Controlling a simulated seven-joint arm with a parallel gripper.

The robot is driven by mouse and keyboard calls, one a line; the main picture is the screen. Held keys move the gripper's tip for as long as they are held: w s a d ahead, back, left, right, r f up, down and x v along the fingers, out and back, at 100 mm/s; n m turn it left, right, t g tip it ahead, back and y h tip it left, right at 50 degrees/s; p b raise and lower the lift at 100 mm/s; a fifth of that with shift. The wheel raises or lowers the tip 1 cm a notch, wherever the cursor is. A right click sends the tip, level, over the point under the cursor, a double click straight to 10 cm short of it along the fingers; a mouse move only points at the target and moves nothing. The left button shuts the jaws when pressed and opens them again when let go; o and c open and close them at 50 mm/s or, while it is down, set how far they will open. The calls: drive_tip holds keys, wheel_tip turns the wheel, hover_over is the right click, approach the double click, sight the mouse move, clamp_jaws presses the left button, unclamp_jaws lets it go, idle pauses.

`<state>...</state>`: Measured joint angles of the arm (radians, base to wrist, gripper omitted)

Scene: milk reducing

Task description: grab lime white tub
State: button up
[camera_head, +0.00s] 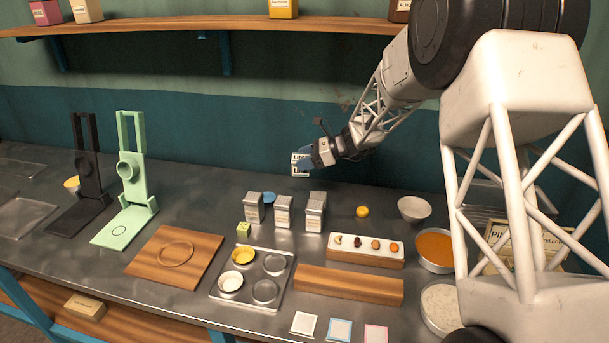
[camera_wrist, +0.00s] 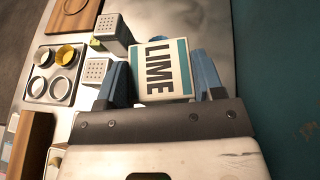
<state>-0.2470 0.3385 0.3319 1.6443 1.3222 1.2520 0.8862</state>
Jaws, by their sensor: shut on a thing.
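The lime white tub (camera_head: 299,165) is a white box with a teal band and the word LIME. My gripper (camera_head: 305,162) is shut on it and holds it above the back of the counter, near the wall. In the wrist view the tub (camera_wrist: 160,70) sits between the two blue fingers of my gripper (camera_wrist: 165,85), with its label facing the camera. Part of the tub is hidden behind the fingers in the head view.
Several grey shakers (camera_head: 284,212) stand below the tub on the counter. A metal tray (camera_head: 240,300) with round cups, a wooden board (camera_head: 165,262) and a mint green stand (camera_head: 133,190) are left. A white bowl (camera_head: 414,208) and an orange-filled bowl (camera_head: 435,250) are right. A shelf (camera_head: 180,25) runs above.

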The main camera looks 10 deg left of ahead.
drive_tip(key=shift+r, duration=2.65)
